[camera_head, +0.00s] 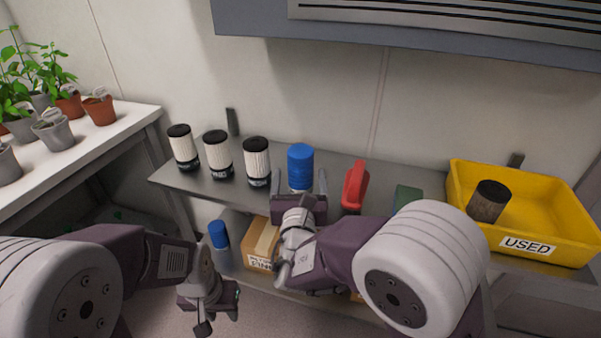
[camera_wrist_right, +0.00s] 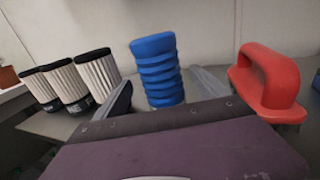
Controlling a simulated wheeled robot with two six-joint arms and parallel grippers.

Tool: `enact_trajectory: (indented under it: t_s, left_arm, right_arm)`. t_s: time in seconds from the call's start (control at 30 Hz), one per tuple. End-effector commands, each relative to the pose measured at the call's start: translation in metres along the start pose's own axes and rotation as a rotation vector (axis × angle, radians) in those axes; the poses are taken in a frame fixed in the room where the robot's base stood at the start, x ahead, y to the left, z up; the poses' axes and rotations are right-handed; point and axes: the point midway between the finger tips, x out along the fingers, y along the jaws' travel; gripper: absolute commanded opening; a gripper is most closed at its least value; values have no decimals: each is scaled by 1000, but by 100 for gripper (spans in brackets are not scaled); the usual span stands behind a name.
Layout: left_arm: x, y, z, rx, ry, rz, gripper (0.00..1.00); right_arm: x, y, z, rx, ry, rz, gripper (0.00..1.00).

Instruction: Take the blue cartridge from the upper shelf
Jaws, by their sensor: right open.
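The blue cartridge (camera_head: 300,162) stands on the upper shelf (camera_head: 228,187), to the right of a row of white ones. It also shows in the right wrist view as a ribbed blue cylinder (camera_wrist_right: 157,72), its base hidden by my gripper. My right gripper (camera_head: 299,184) is open in front of it. In the right wrist view its fingers (camera_wrist_right: 163,94) flank the cartridge, with a gap on each side. My left gripper (camera_head: 220,312) hangs low at the left, away from the shelf; its jaw opening is unclear.
White pleated cartridges (camera_head: 217,155) with black caps stand to the left. A red handled object (camera_head: 355,186) stands close on the right, with a green object (camera_head: 407,196) beyond. A yellow bin (camera_head: 456,187) marked USED holds a dark cartridge (camera_head: 488,201). A cardboard box (camera_head: 262,240) sits below.

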Motion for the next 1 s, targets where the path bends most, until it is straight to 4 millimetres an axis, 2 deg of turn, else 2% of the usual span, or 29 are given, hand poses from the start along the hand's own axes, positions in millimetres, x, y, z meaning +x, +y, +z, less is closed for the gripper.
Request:
enact_trajectory:
  t_s: [0.1,0.17,0.4,0.43,0.6,0.67,0.7,0.9,1.0]
  left_arm:
    - [6,0,1,0,0,0,36]
    - [6,0,1,0,0,0,36]
    - [6,0,1,0,0,0,36]
    - [6,0,1,0,0,0,36]
    - [6,0,1,0,0,0,36]
    - [6,0,1,0,0,0,36]
    - [6,0,1,0,0,0,36]
    - [5,0,0,0,0,0,36]
    - [2,0,0,0,0,0,36]
  right_arm:
    - [21,-3,-2,1,1,-3,83]
    - [28,-3,-1,1,1,-3,83]
    - [31,-2,0,0,1,0,83]
    - [31,-2,0,0,1,0,80]
    - [31,-2,0,0,1,0,32]
    - [31,-2,0,0,1,0,16]
    - [31,-2,0,1,0,-1,11]
    - [31,-2,1,1,0,-1,11]
    - [31,-2,8,2,-1,-1,11]
